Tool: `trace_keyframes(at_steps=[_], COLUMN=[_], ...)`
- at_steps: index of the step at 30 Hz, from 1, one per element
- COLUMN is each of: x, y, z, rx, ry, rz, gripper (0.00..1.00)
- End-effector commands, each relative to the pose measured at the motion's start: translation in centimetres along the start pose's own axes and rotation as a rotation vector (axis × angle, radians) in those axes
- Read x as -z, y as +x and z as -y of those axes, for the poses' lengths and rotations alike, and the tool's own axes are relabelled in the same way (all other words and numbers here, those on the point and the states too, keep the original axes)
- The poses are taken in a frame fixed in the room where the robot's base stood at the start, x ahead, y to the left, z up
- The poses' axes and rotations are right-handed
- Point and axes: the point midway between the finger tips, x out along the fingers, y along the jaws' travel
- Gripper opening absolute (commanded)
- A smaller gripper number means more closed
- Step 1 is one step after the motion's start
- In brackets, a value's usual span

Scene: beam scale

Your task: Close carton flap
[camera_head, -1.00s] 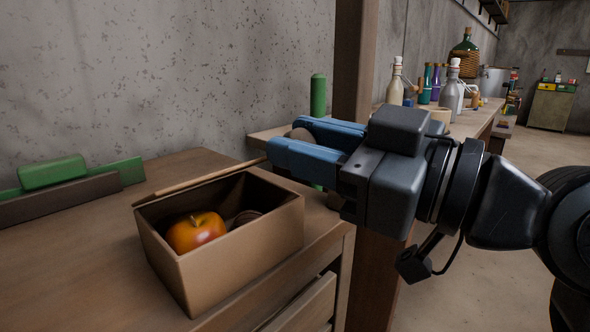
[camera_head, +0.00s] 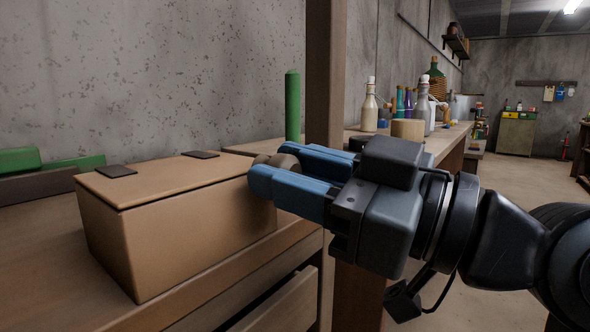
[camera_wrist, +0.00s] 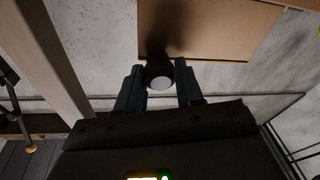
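The brown carton (camera_head: 190,240) sits on the wooden bench near its front edge. Its flap (camera_head: 165,180) lies over the top, nearly flat, with a thin dark seam along the front edge. The contents are hidden. My gripper (camera_head: 268,170) is beside the carton's right end, at about flap height, with its blue fingers around a brown rounded piece (camera_head: 284,161). The wrist view shows this dark, pale-ended cylinder (camera_wrist: 159,77) between the fingers, and a brown flat panel (camera_wrist: 225,30) beyond. Whether the fingers touch the carton is unclear.
Green and brown blocks (camera_head: 50,160) lie at the bench's left back against the wall. A green cylinder (camera_head: 292,105) stands behind my gripper. A wooden post (camera_head: 325,80) rises close by. Bottles (camera_head: 370,108) stand on a farther bench. An open drawer (camera_head: 285,305) juts below.

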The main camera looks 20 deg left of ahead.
Motion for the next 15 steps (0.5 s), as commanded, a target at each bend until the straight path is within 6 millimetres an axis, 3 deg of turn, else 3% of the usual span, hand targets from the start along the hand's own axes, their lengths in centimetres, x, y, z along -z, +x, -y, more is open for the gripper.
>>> trace_keyframes(at_steps=[7, 15], x=[-0.08, 0.01], y=[0.06, -0.15], z=[0.08, -0.03], rx=[0.002, -0.001], ry=[0.002, 0.000], rz=[0.001, 0.000], gripper=[0.60, 0.60])
